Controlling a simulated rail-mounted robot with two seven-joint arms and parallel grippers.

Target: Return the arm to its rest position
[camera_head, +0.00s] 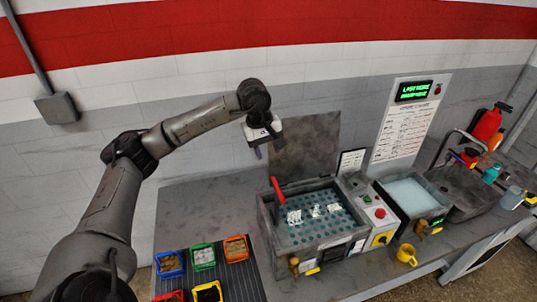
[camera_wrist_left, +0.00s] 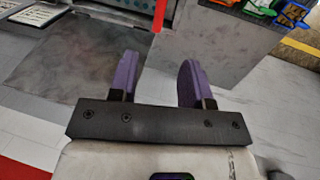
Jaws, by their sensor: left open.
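My left arm (camera_head: 190,124) comes in from the left and reaches up and to the right in the head view. Its gripper (camera_head: 258,152) hangs in the air beside the raised grey lid, near the wall. In the left wrist view the two purple fingers of this gripper (camera_wrist_left: 158,58) are apart, with nothing between them. My right gripper is in neither view.
Coloured bins (camera_head: 203,257) sit on the bench at left.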

